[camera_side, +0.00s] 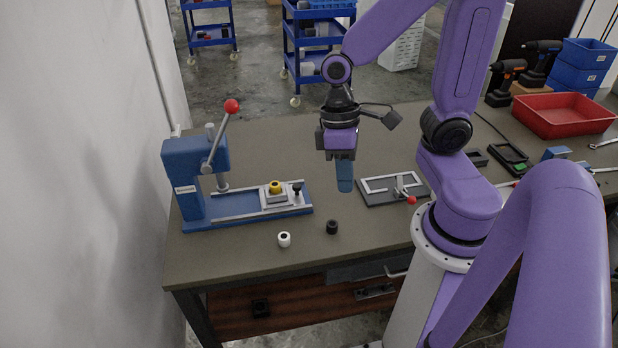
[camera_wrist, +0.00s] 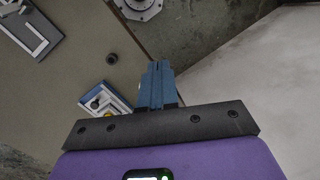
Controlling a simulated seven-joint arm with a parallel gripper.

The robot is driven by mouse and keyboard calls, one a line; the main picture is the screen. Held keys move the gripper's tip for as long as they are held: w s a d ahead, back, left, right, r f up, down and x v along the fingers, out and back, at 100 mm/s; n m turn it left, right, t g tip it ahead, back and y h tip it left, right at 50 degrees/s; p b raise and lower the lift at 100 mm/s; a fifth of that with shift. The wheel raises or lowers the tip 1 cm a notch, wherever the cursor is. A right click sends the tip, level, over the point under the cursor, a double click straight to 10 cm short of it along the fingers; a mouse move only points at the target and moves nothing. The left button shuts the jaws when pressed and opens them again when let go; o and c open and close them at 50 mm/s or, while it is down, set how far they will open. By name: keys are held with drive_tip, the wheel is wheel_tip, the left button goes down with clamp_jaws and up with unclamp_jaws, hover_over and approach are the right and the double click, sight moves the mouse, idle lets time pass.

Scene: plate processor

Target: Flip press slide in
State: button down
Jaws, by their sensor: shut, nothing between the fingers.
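The blue press (camera_side: 195,165) stands at the left of the bench, with its lever raised and a red ball (camera_side: 232,106) at the tip. Its slide (camera_side: 276,198) sits toward the right end of the rails, apart from the ram. A yellow ring (camera_side: 275,187) rests on the slide, beside a black knob (camera_side: 297,188). The slide end also shows in the wrist view (camera_wrist: 103,101). My gripper (camera_side: 345,188) is shut and empty, pointing down above the bench to the right of the press. Its blue fingers (camera_wrist: 157,68) are together in the wrist view.
A dark plate with a pale frame and a red-tipped handle (camera_side: 393,188) lies right of my gripper. A red tray (camera_side: 563,115) stands at far right.

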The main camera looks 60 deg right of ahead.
drive_tip(key=w+d+f+m+t+y, duration=0.1)
drive_tip(key=w+d+f+m+y, duration=0.45)
drive_tip(key=w+d+m, duration=0.8)
drive_tip(key=s+d+f+m+t, duration=0.1)
drive_tip(key=d+f+m+t, duration=0.5)
drive_tip(key=d+m, duration=0.6)
drive_tip(key=f+m, duration=0.1)
drive_tip(key=m, duration=0.3)
drive_tip(key=shift+s, duration=0.25)
drive_tip(key=shift+a, duration=0.1)
drive_tip(key=x, duration=1)
drive_tip(key=shift+w+a+f, duration=0.2)
drive_tip(key=shift+w+a, duration=0.75)
drive_tip(key=shift+a, duration=0.25)
drive_tip(key=shift+w+a, duration=0.25)
drive_tip(key=shift+a, duration=0.1)
